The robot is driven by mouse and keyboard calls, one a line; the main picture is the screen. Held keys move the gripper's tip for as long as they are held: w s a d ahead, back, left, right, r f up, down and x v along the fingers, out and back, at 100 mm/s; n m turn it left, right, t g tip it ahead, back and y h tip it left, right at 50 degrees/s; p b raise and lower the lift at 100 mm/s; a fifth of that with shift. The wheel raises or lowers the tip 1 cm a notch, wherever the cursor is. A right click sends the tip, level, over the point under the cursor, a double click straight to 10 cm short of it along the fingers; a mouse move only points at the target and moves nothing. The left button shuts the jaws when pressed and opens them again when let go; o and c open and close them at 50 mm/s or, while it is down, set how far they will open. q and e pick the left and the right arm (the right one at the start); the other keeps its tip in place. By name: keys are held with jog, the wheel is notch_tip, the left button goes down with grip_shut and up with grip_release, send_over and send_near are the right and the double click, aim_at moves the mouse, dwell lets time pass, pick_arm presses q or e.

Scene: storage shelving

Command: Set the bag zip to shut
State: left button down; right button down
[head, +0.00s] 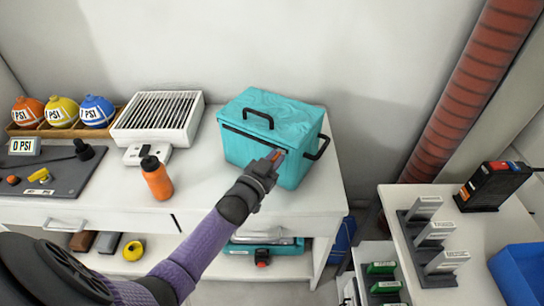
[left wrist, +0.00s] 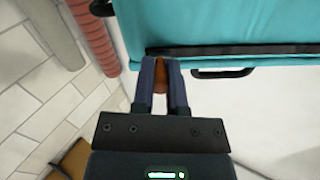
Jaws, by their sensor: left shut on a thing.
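The teal bag (head: 262,125) stands on the white bench, with a black handle on its lid and a black loop on its right side. A dark zip line (head: 246,136) runs along its front below the lid. My left gripper (head: 277,156) is at the right end of that line, at the front right corner. In the left wrist view its two fingers (left wrist: 162,85) are shut on a small orange-brown zip pull (left wrist: 161,72), next to the dark zip band (left wrist: 230,50). The fingers hide part of the pull. My right gripper is not in view.
An orange bottle (head: 157,178) and a white slatted box (head: 158,118) stand left of the bag. A red pipe (head: 465,85) rises at right, behind a second table with a black device (head: 492,185).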

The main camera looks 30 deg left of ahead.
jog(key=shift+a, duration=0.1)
pick_arm(q)
jog(key=c, duration=0.8)
grip_release()
jog(key=shift+o, duration=0.8)
jog(key=shift+s+d+r, duration=0.1)
jog(key=shift+s, duration=0.3)
jog(key=s+p, duration=0.3)
jog(key=s, duration=0.6)
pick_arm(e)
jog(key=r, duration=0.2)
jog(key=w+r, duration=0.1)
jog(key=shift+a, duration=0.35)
pick_arm(q)
jog(key=shift+s, duration=0.1)
